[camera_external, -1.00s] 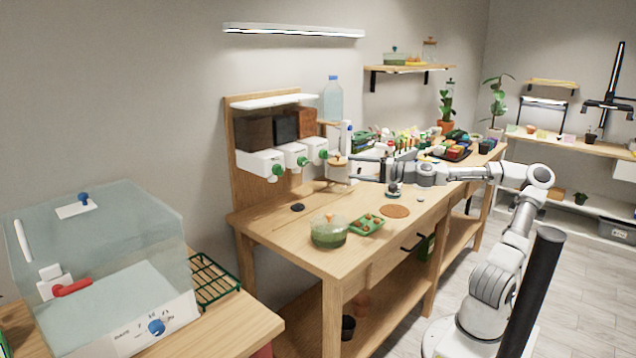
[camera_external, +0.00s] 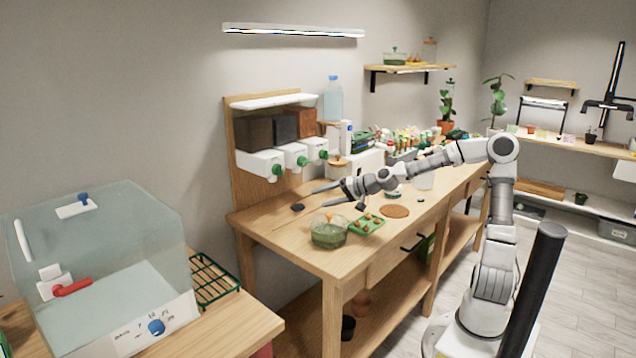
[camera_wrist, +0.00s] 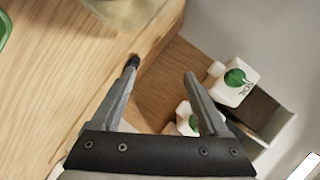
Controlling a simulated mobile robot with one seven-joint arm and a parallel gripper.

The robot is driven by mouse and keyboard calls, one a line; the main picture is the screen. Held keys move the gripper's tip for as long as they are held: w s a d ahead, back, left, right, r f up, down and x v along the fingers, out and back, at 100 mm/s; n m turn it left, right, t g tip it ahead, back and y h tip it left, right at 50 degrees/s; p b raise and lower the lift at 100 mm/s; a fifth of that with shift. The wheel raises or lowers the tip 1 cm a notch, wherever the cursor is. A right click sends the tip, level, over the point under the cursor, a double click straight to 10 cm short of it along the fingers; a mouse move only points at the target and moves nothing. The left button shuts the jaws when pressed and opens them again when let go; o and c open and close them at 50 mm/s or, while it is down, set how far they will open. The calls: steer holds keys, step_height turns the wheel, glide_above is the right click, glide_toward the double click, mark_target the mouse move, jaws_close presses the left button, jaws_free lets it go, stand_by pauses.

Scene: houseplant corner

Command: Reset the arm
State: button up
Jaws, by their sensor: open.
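My gripper (camera_external: 336,196) is open and empty in the external view, held above the wooden workbench (camera_external: 290,246). Its two fingers point left, toward the dispenser unit, with the small green-tinted bowl (camera_external: 329,234) and the green tray (camera_external: 366,224) below and to the right of the fingertips. In the wrist view my gripper (camera_wrist: 162,68) shows two spread grey fingers with nothing between them. Beyond the fingers there are the bench top, its wooden back panel and white dispensers with green knobs (camera_wrist: 235,77).
White dispensers (camera_external: 296,156) with green knobs stand at the bench's back left. A round brown mat (camera_external: 395,211) lies right of the tray. A dark small object (camera_external: 298,207) lies near the fingertips. A clear box (camera_external: 100,260) stands at the front left.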

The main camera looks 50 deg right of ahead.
steer(key=a+r+n+g+y+p, duration=0.1)
steer(key=a+r+n, duration=0.25)
steer(key=a, duration=0.45)
steer(key=a+r+n+g+p, duration=0.1)
steer(key=a+r+n, duration=0.25)
steer(key=a, duration=0.55)
steer(key=s+a+r+n+y+p, duration=0.1)
steer(key=s+a+r+n, duration=0.1)
steer(key=s+a+r, duration=0.3)
steer(key=s+a+r+n, duration=0.1)
steer(key=s+r, duration=0.2)
steer(key=r, duration=0.4)
steer(key=s+a+r+n+y+p, duration=0.1)
steer(key=s+a+r+n, duration=0.15)
steer(key=r, duration=0.35)
steer(key=s+d+f+m+g+h+b, duration=0.2)
steer(key=s+d+f+h+b, duration=0.15)
steer(key=s+d+f, duration=0.95)
steer(key=s+d+f+m+g+h+b, duration=0.2)
steer(key=s+d+f+h, duration=0.3)
steer(key=s+d+f, duration=0.85)
steer(key=w+d+r+p, duration=0.1)
steer(key=d+r+p, duration=0.1)
steer(key=r+p, duration=0.9)
steer(key=w+d+r+p, duration=0.1)
steer(key=w+r+p, duration=0.1)
steer(key=r+p, duration=0.9)
steer(key=p, duration=0.3)
steer(key=shift+w+d+g, duration=0.3)
steer(key=shift+d, duration=0.05)
